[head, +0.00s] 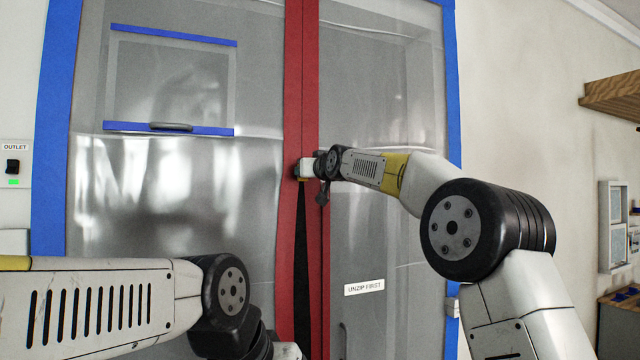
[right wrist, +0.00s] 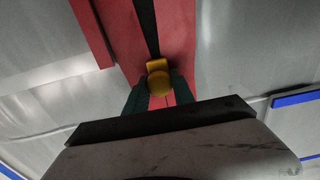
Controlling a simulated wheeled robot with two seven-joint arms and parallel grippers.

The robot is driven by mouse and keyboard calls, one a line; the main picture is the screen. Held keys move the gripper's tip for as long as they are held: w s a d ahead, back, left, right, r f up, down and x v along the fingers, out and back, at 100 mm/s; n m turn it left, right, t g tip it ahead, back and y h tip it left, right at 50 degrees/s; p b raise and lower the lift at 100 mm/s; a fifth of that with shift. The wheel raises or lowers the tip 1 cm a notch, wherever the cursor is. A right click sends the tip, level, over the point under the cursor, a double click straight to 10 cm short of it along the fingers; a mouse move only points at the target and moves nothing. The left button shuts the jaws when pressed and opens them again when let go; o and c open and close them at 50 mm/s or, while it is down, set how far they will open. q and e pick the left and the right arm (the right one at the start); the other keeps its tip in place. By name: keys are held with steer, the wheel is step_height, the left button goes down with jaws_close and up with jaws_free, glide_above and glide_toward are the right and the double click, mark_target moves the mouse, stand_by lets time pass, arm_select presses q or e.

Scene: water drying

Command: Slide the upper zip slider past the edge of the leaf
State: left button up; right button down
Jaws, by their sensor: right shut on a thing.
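The yellow zip slider (right wrist: 158,80) sits on the red zip band (right wrist: 128,50) between the dark green fingertips of my right gripper (right wrist: 159,92), which is shut on it. In the head view my right gripper (head: 304,170) is at the red zip band (head: 294,80), around mid-height of the clear sheet. A black gap (head: 302,270) opens in the band below the slider and widens downward; above it the band looks closed. The clear leaf (head: 375,235) right of the band bears an "UNZIP FIRST" label. My left gripper's fingers are not in view; only the left arm shows, low left.
Blue tape (head: 52,130) frames the sheet. A flap with a blue lower strip and a grey handle (head: 171,126) is at the upper left. An outlet switch (head: 13,166) is on the left wall. A wooden shelf (head: 612,93) juts out at the right.

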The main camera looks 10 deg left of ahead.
steer(key=shift+r, duration=0.1)
steer(key=c, duration=1.1)
jaws_free()
steer(key=shift+v, duration=3.85)
steer(key=shift+d, duration=0.1)
